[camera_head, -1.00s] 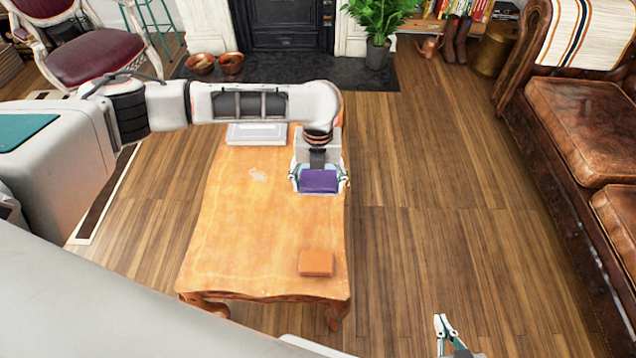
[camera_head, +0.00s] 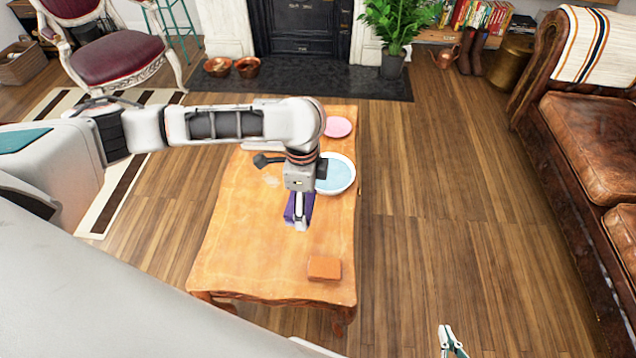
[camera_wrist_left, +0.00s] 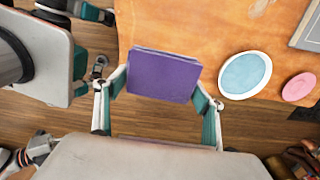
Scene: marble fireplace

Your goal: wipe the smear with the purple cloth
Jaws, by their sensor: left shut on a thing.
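The purple cloth (camera_head: 289,208) is a folded, flat square held in my left gripper (camera_head: 299,212) over the middle of the wooden table (camera_head: 235,240). In the left wrist view the cloth (camera_wrist_left: 163,75) sits between the two fingers of my left gripper (camera_wrist_left: 160,88), which is shut on it. I cannot tell whether the cloth touches the tabletop. The smear (camera_head: 271,180) is a pale patch on the table, left of and beyond the cloth. In the wrist view it shows near the top edge (camera_wrist_left: 259,8). My right gripper (camera_head: 451,338) shows only partly at the bottom, over the floor.
A white bowl with blue inside (camera_head: 348,180) stands right of the gripper, partly hidden by my arm. A pink round item (camera_head: 338,127) lies beyond it. An orange-brown block (camera_head: 324,267) lies at the near right of the table. A leather sofa (camera_head: 575,130) stands far right.

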